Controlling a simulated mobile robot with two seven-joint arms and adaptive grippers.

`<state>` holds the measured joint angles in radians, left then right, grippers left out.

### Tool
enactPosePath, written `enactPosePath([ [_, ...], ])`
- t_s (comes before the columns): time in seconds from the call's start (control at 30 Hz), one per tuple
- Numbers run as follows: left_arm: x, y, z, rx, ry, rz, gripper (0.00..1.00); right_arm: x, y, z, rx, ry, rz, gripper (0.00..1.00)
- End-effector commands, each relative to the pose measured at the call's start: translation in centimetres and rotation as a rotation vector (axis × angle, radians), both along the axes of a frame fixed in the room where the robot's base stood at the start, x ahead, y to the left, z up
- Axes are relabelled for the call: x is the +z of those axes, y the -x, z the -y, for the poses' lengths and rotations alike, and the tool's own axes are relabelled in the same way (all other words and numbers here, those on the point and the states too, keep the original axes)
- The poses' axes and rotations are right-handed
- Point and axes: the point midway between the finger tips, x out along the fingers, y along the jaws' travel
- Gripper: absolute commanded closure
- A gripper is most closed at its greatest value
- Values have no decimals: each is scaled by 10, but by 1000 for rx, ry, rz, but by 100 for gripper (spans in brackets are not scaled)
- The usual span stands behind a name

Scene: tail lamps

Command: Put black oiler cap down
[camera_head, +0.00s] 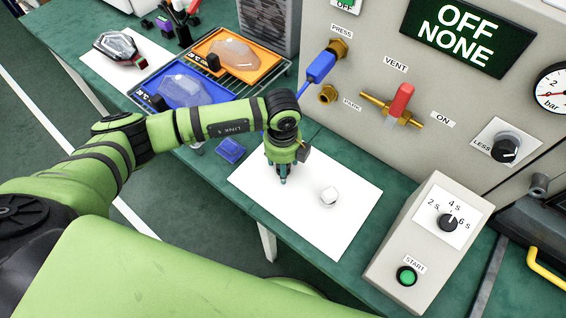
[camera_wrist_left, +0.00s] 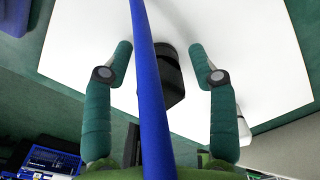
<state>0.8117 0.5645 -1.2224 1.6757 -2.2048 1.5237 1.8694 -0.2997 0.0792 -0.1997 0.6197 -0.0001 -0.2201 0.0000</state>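The black oiler cap (camera_wrist_left: 172,80) is a dark, short cylinder over the white sheet (camera_head: 331,226) in the left wrist view. My left gripper (camera_head: 284,179) points down over that sheet. Its two green fingers (camera_wrist_left: 161,58) are spread, with the cap between them and white gaps on both sides. A blue hose crosses in front of the cap and hides part of it. In the head view the cap is mostly hidden by the gripper. My right gripper is not in view.
A blue block (camera_head: 230,150) lies left of the sheet. The grey control panel (camera_head: 372,65) rises behind, and a timer box (camera_head: 425,243) stands at right. Orange (camera_head: 263,62) and blue trays lie at back left.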

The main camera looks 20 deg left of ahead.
Motion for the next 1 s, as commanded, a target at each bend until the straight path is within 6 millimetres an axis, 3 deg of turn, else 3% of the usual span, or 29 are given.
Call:
enactPosePath([
  [0.27, 9, -1, 0, -1, 2, 4, 42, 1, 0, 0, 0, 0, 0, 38],
  [0.73, 100, 0, -1, -1, 1, 6, 42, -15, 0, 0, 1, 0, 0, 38],
  [1.0, 123, 1, -1, 0, -1, 1, 42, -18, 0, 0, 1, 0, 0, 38],
])
